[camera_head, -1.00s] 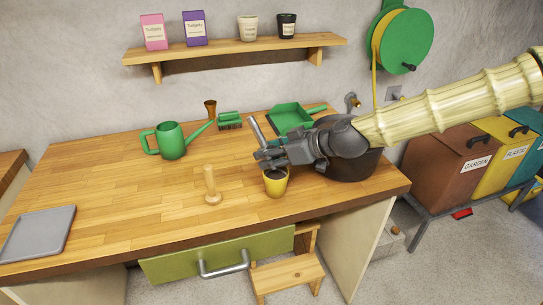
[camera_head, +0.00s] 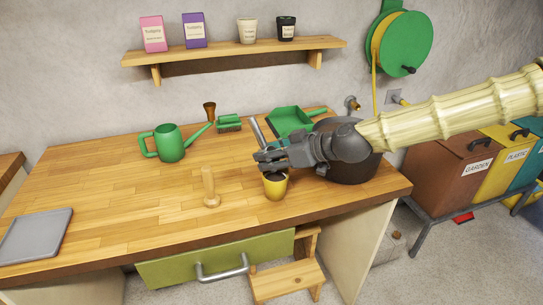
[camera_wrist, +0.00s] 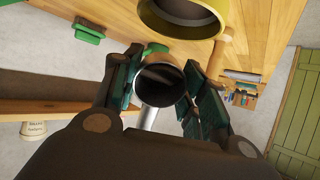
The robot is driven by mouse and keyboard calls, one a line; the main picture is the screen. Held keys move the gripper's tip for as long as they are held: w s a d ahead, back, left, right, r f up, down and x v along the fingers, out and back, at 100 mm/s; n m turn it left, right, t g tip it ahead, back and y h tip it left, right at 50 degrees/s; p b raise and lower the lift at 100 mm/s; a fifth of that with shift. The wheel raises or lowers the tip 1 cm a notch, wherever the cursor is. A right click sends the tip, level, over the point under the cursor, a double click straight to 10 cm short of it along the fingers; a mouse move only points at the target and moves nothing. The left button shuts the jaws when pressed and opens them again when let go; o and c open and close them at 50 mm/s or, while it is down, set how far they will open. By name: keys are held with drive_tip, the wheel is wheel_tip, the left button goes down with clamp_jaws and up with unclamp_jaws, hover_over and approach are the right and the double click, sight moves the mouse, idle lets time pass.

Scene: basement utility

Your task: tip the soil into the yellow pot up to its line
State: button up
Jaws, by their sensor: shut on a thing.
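The yellow pot (camera_head: 275,190) stands upright near the front right of the wooden workbench. Its rim and dark inside also show at the top of the wrist view (camera_wrist: 222,12). My gripper (camera_head: 264,161) is just above the pot, near its rim. It is shut on a silver scoop (camera_head: 257,130), whose handle sticks up behind the fingers. In the wrist view the scoop (camera_wrist: 149,118) is between the two finger pads and shows a round, dark opening. I cannot tell how much soil is in it. The pot's fill line is not discernible.
A large dark tub (camera_head: 352,170) stands right of the pot, partly behind my arm. A wooden peg-like tool (camera_head: 210,188) stands to the left. A green watering can (camera_head: 170,143), green brush (camera_head: 229,123) and green dustpan (camera_head: 290,120) are farther back. A grey tray (camera_head: 36,236) lies far left.

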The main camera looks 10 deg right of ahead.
drive_tip(key=shift+s+d+f+t+y+b, duration=0.15)
drive_tip(key=shift+t+y+b, duration=0.3)
drive_tip(key=shift+b, duration=2)
drive_tip(key=shift+w+f+t+y+b, duration=0.1)
drive_tip(key=shift+t+y+b, duration=0.35)
drive_tip(key=shift+b, duration=1.95)
drive_tip(key=shift+r+p, duration=0.3)
drive_tip(key=shift+p, duration=0.45)
drive_tip(key=p, duration=0.2)
drive_tip(key=shift+r+g+h+p, duration=0.15)
drive_tip(key=shift+g+h+p, duration=0.15)
drive_tip(key=shift+g+p, duration=0.1)
drive_tip(key=shift+h+p, duration=0.3)
drive_tip(key=shift+p, duration=0.75)
drive_tip(key=p, duration=0.2)
drive_tip(key=g+h+p, duration=0.1)
drive_tip(key=p, duration=0.1)
drive_tip(key=shift+a+r+p, duration=0.15)
drive_tip(key=shift+a+p, duration=0.1)
drive_tip(key=shift+p, duration=0.1)
drive_tip(key=shift+f+g+h+p, duration=0.2)
drive_tip(key=shift+g+h+p, duration=0.25)
drive_tip(key=shift+p, duration=0.7)
drive_tip(key=p, duration=0.1)
drive_tip(key=h+p, duration=0.1)
drive_tip(key=p, duration=0.1)
drive_tip(key=shift+w+a+r+g, duration=0.1)
drive_tip(key=shift+w+r+g, duration=0.15)
drive_tip(key=shift+g, duration=0.1)
